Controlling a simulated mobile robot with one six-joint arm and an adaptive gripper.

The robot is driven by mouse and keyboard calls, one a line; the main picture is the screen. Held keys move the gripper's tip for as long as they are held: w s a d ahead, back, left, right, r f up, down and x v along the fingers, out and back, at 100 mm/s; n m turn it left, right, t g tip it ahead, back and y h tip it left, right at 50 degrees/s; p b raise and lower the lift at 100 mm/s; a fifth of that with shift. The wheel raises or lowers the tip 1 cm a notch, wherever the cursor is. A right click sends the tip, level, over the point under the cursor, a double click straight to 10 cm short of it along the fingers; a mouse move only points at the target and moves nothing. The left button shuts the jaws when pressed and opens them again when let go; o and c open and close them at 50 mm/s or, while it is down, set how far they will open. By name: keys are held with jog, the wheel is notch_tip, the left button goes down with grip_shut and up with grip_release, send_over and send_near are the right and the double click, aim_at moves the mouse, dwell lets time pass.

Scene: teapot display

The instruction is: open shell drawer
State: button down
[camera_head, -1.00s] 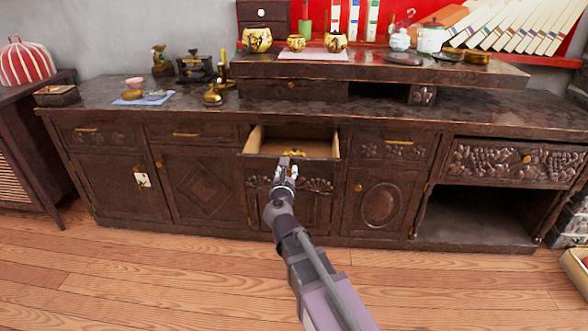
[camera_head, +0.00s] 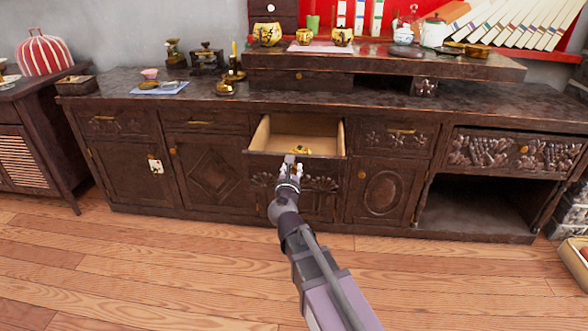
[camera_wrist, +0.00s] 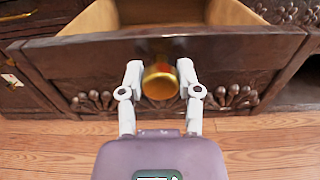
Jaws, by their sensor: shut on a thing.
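The shell drawer (camera_head: 263,152) is in the middle of the dark wooden cabinet and stands pulled out, its pale inside showing empty in the head view. In the wrist view, its dark front (camera_wrist: 240,50) has carved shell shapes along the lower part. A round brass knob (camera_wrist: 160,81) sits at the middle of that front. My gripper (camera_head: 291,162) is at the drawer front. In the wrist view its two white fingers (camera_wrist: 160,78) are shut on the knob, one on each side.
The cabinet top (camera_head: 390,98) carries a raised shelf (camera_head: 370,65) with painted pots, books and jars. An open compartment (camera_head: 470,205) lies at the right. A side cabinet with a striped cushion-like object (camera_head: 44,53) stands at the left. The wooden floor (camera_head: 150,265) in front is clear.

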jog(key=shift+c, duration=1.6)
grip_release()
jog(key=shift+a, duration=0.15)
jog(key=s, duration=0.7)
jog(key=shift+s, duration=0.2)
